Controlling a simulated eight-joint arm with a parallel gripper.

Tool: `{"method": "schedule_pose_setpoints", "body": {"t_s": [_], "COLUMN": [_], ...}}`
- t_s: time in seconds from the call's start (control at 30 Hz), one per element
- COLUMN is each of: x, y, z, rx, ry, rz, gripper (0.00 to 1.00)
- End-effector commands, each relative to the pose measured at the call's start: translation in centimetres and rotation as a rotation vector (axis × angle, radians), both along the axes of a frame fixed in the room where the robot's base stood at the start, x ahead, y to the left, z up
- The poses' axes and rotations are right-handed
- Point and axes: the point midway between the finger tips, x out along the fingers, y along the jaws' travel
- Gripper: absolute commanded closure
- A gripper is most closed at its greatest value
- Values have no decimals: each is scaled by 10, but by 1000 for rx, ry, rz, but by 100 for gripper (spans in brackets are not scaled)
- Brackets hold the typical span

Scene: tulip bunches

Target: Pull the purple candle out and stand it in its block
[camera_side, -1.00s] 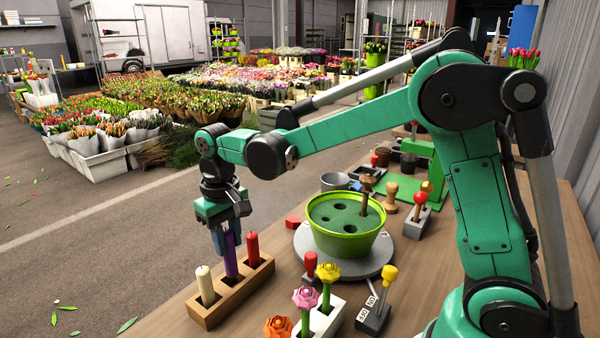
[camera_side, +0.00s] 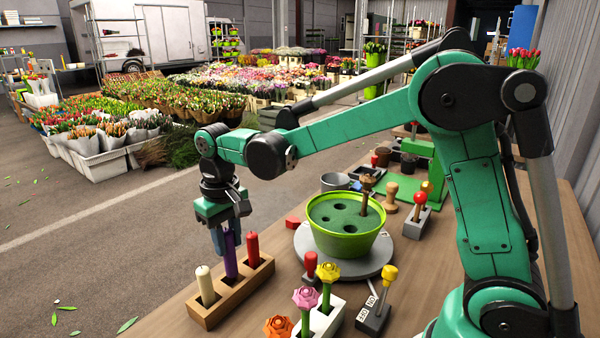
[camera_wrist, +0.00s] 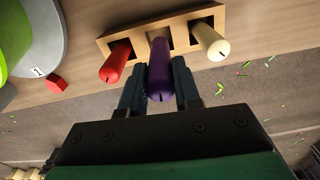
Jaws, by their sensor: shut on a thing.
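The purple candle (camera_side: 230,265) stands upright at the middle hole of the wooden block (camera_side: 222,306), between a white candle (camera_side: 206,286) and a red candle (camera_side: 253,250). My gripper (camera_side: 226,243) is above the block with its fingers shut on the purple candle's upper part. In the wrist view the purple candle (camera_wrist: 159,72) is between my two fingers, its lower end at the middle hole. How deep it sits in the hole cannot be told. The red candle (camera_wrist: 116,61) and the white candle (camera_wrist: 210,42) are on either side, in the outer holes.
A green pot (camera_side: 343,240) on a grey turntable (camera_side: 378,277) stands right of the block. Flower picks, including a pink one (camera_side: 305,298), stand in front of it. A red piece (camera_side: 292,222) lies on the table between block and pot.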

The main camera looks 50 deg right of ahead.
Motion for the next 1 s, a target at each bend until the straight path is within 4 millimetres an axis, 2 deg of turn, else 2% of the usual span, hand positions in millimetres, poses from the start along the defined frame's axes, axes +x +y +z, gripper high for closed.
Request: {"method": "schedule_pose_setpoints", "body": {"t_s": [0.27,1.0], "x": [0,0], "y": [0,0], "z": [-1,-19], "rx": [0,0], "ry": [0,0], "rz": [0,0], "gripper": [100,100]}}
